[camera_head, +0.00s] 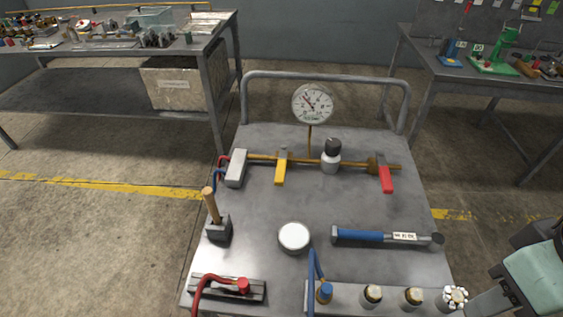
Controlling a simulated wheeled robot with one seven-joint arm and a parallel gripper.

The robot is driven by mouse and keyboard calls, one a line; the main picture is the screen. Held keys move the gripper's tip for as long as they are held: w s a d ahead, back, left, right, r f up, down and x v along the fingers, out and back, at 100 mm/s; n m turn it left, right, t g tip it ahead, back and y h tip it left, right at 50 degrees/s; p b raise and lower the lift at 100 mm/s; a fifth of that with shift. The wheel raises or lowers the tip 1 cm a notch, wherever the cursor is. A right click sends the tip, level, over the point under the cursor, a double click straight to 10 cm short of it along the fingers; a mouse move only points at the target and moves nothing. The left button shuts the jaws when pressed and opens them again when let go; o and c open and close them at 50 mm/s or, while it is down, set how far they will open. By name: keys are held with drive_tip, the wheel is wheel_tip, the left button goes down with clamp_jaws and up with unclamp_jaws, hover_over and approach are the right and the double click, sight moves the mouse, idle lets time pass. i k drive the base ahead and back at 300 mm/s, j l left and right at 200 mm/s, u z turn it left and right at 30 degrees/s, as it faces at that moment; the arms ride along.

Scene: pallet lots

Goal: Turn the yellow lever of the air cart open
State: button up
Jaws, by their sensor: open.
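The air cart (262,205) is a grey metal table with a rail at its back. A brass pipe (305,160) runs across it. The yellow lever (280,171) hangs from the pipe's left part and points toward the front, across the pipe. A red lever (386,178) sits at the pipe's right end. A round gauge (313,103) stands on a stem behind the pipe. A grey-and-black knob unit (331,157) sits between the levers. Part of my arm shows at the lower right edge, apart from the yellow lever. I cannot make out my gripper's fingertips.
Workbenches stand behind left (120,50) and right (480,78).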

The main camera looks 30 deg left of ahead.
sight(280, 171)
drive_tip(key=k+j+u, duration=0.1)
drive_tip(key=u, duration=1.4)
drive_tip(key=i+j, duration=0.05)
